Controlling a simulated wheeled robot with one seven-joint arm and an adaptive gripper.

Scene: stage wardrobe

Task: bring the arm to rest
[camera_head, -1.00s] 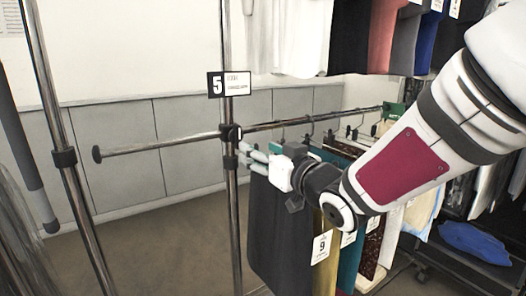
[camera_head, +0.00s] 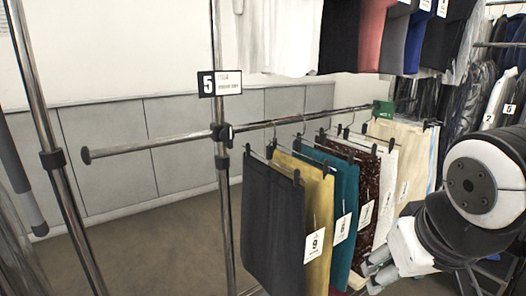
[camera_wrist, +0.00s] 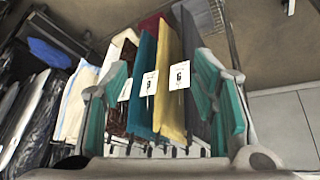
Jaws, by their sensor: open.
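My gripper (camera_head: 374,272) is at the lower right of the head view, in front of and to the right of the hanging garments. In the wrist view my gripper (camera_wrist: 165,105) has its two teal-padded fingers spread wide apart with the garments showing beyond them. It is open, and I see nothing held in it. My arm comes in from the right edge and is folded low.
A yellow garment (camera_head: 312,190), a teal garment (camera_head: 342,200) and a dark red patterned one (camera_head: 372,180) hang behind the black one. A sign marked 5 (camera_head: 220,83) is on the upright post. The rail's left part is bare. More clothes hang above and at right.

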